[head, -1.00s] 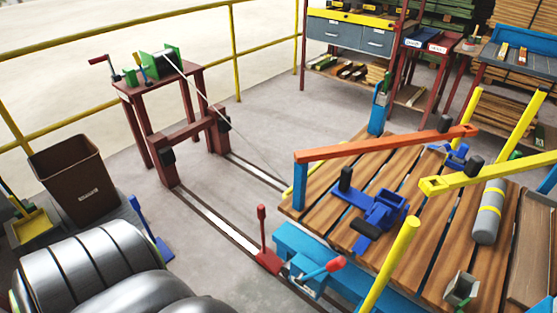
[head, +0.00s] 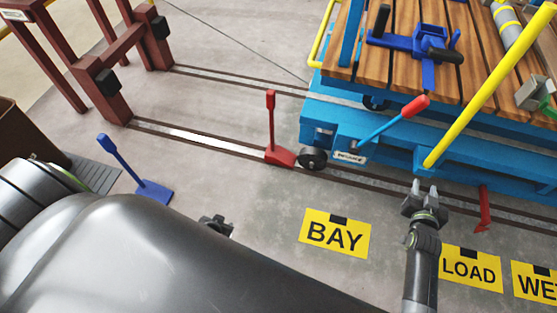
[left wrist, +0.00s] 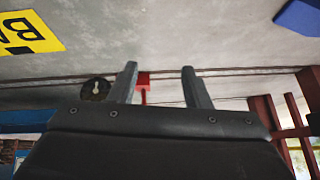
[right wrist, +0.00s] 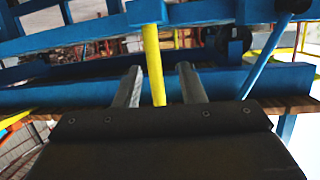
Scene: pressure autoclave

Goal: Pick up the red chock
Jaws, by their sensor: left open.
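The red chock (head: 280,156), with its upright red-tipped handle, sits on the floor rail in front of the cart's wheel. In the left wrist view the red chock (left wrist: 143,80) shows small and distant between the fingertips. My left gripper (head: 216,222) is open, below and left of the chock in the head view and apart from it. My right gripper (head: 424,186) is open and empty by the cart's near side. A second red piece (head: 484,210) stands by the rail at the right.
The blue cart (head: 400,140) with a plank deck stands on the rails, its wheel (head: 312,157) beside the chock. A blue chock (head: 152,190) with a handle stands on the left. A large grey body (head: 130,255) fills the lower left. A yellow BAY sign (head: 335,234) lies on clear floor.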

